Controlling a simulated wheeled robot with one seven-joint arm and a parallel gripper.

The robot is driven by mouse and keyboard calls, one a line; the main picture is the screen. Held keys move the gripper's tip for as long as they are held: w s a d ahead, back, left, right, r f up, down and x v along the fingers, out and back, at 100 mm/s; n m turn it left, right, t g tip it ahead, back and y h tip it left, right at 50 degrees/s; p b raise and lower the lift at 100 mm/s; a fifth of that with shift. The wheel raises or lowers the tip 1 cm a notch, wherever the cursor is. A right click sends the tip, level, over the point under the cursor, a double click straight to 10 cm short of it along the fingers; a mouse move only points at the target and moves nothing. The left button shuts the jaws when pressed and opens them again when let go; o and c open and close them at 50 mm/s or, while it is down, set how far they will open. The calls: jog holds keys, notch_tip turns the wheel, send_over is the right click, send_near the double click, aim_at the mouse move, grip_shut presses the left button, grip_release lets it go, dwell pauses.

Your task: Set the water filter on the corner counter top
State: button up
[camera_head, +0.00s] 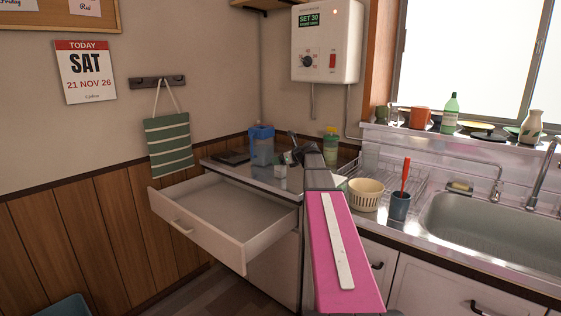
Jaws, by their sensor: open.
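A blue jug with a translucent body, which looks like the water filter (262,147), stands upright on the corner counter top (232,168), toward the back. My gripper (288,157) is open, just to the right of the jug in the picture. A gap shows between them, and the gripper does not appear to hold anything. My pink arm covers the right part of the counter.
A drawer (228,215) under the counter is pulled open. A dark flat item (231,157) and a small clear glass (281,170) are on the counter. A green-yellow container (331,146) stands behind my arm. A dish rack (408,182) and sink (500,226) are right.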

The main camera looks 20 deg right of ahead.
jog(key=v, duration=1.1)
jog(key=shift+s, duration=0.2)
jog(key=shift+d, duration=0.1)
dwell(0.8)
